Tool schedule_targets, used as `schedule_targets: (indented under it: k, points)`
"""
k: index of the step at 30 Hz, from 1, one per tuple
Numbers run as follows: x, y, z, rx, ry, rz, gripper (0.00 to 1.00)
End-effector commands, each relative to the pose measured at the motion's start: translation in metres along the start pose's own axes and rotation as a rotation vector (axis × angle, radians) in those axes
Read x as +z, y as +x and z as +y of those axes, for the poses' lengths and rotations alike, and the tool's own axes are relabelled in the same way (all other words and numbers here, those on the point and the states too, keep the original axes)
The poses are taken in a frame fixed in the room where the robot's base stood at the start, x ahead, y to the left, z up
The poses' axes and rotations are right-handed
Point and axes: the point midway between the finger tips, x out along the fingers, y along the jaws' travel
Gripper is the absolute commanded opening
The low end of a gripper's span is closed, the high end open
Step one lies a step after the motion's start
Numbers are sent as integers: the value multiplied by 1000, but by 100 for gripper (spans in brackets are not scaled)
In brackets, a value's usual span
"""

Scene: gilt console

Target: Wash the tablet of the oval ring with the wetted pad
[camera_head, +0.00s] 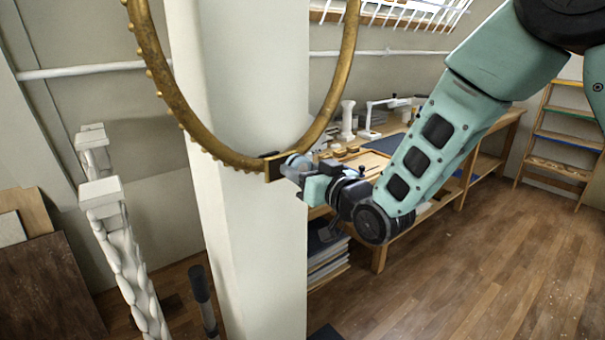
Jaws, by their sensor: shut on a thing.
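The oval ring (181,112) is a gilt, beaded hoop that stands in front of a white pillar. Its top is out of the frame. The tablet (272,170) is a small dark, gold-edged plate at the bottom of the ring. My gripper (293,168) is at the right side of the tablet, shut on a small pale thing (297,160) that seems to be the pad. The pad looks close against the tablet, but I cannot tell whether they touch. The gripper and pad hide part of the tablet's right side.
The white pillar (262,260) is close behind the ring. A wooden workbench (400,236) with tools stands behind my arm. Open wooden floor (480,285) lies at lower right.

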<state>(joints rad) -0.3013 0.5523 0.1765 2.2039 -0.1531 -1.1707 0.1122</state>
Motion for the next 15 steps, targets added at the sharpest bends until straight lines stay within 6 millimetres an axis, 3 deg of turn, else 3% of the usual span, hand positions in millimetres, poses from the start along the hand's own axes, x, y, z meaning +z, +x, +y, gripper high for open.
schedule_targets:
  k: [7, 15]
  points:
    - [4, 0, -20, -2, 0, -1, 29]
    - [5, 0, -30, -1, 1, -1, 29]
